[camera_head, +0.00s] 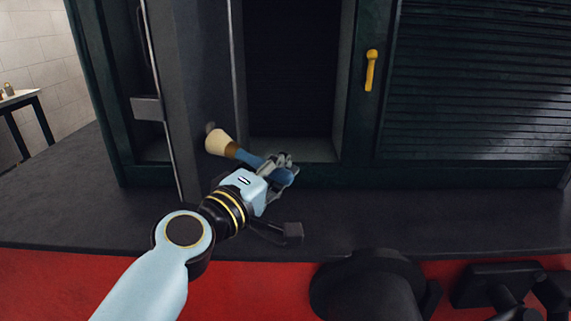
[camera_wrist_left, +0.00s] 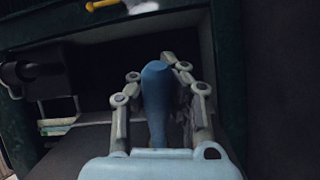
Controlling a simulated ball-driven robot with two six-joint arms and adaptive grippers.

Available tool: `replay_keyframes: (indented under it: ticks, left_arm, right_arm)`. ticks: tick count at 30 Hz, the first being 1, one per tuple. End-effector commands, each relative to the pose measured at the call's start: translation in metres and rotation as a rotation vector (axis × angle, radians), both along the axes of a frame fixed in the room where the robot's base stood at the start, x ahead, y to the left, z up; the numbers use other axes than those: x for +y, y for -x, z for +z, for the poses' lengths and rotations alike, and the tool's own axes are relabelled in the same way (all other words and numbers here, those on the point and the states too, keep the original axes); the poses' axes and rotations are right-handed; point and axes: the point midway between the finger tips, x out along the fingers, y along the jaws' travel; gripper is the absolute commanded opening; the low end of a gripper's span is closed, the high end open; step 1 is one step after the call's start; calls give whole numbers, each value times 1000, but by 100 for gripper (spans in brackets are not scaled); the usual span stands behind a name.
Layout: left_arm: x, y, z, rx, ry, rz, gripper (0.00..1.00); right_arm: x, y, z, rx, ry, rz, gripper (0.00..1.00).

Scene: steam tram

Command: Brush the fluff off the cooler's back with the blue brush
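My left gripper (camera_head: 284,170) is shut on the blue brush (camera_head: 247,158) by its blue handle. The handle also stands between the two fingers in the left wrist view (camera_wrist_left: 157,95). The brush's cream bristles (camera_head: 219,142) point up and left, close to a dark grey upright panel; I cannot tell whether they touch it. A small grey-brown tuft, likely fluff (camera_head: 210,127), shows on this panel (camera_head: 190,70) just above the bristles. I cannot tell for sure which surface is the cooler's back. My right gripper is not clearly seen.
A dark green cabinet frame (camera_head: 345,90) with an open recess (camera_head: 290,75) stands behind the brush. A slatted panel (camera_head: 480,80) and a yellow handle (camera_head: 371,70) are to the right. The dark floor (camera_head: 420,210) in front is clear. A small table (camera_head: 20,98) stands far left.

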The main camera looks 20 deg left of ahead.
Motion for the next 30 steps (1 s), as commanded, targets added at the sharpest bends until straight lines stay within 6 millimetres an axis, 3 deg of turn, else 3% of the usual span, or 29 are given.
replay_keyframes:
  ticks: [10, 30]
  left_arm:
    - [0, 1, 0, -1, -1, 0, 0]
    - [9, 1, 0, -1, -2, 0, 0]
  right_arm:
    - [-8, 12, 0, 19, 9, 2, 0]
    - [0, 7, -1, 11, 0, 0, 0]
